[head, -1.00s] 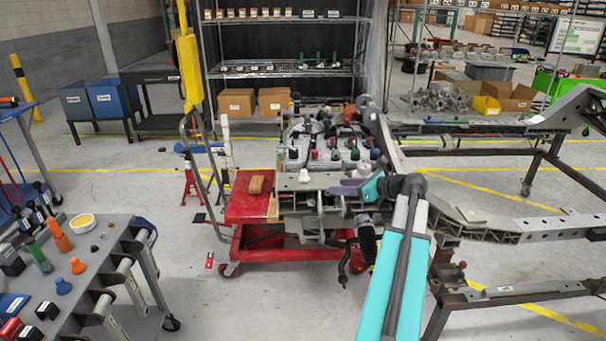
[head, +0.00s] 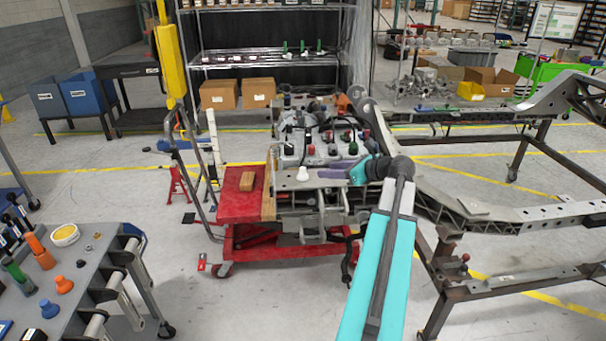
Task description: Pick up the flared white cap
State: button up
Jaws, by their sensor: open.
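The flared white cap (head: 303,174) stands on the grey metal plate of the fixture, beside the red cart top, in the head view. My gripper (head: 324,174), with purple fingers, reaches in from the right, just right of the cap. Its jaws are open and look empty. The fingertips are small here, and I cannot tell exactly how far they are from the cap. My arm's teal link crosses the lower right and hides part of the floor and frame.
A wooden block (head: 247,181) lies on the red cart (head: 240,206) left of the cap. Dark, red and green caps stand on the engine (head: 318,150) behind. A grey tool table (head: 85,280) is at lower left. A metal chassis frame (head: 480,207) runs along the right.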

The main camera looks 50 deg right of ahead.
aim_at(305, 170)
jog(key=shift+p+x, duration=0.55)
jog(key=shift+x, duration=3.7)
jog(key=shift+d, duration=0.1)
jog(key=shift+d+p+x, duration=0.2)
jog(key=shift+p+x, duration=0.45)
jog(key=shift+x, duration=1.95)
jog(key=shift+a, duration=0.15)
grip_shut()
